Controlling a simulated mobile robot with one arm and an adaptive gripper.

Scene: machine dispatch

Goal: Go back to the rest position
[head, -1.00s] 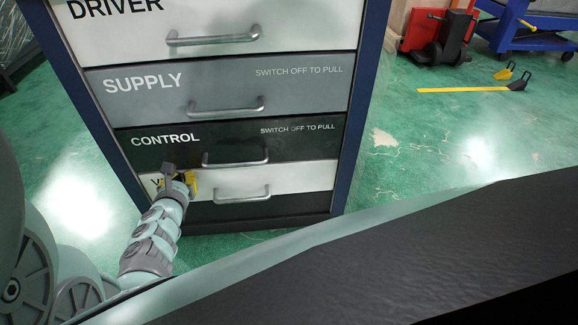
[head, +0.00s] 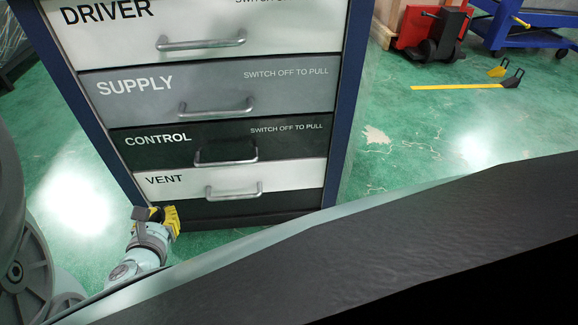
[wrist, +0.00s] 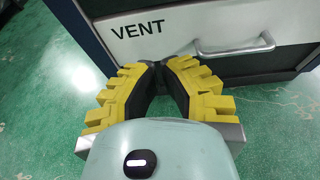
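My gripper (head: 160,217) is low at the cabinet's lower left corner, in front of and left of the VENT drawer (head: 285,178). In the wrist view its yellow fingers (wrist: 161,68) bend inward and their tips come together, with nothing seen held between them. The white VENT drawer front also shows in the wrist view (wrist: 205,22), ahead of the fingertips. Its metal handle (head: 234,190) is free, to the right of my gripper; it also shows in the wrist view (wrist: 236,47). The drawer looks flush with the cabinet.
Above are the CONTROL (head: 290,140), SUPPLY (head: 300,90) and DRIVER (head: 290,35) drawers, which look shut. A red pallet jack (head: 425,30) and a blue cart (head: 520,30) stand far right. Green floor (head: 400,180) is open right of the cabinet.

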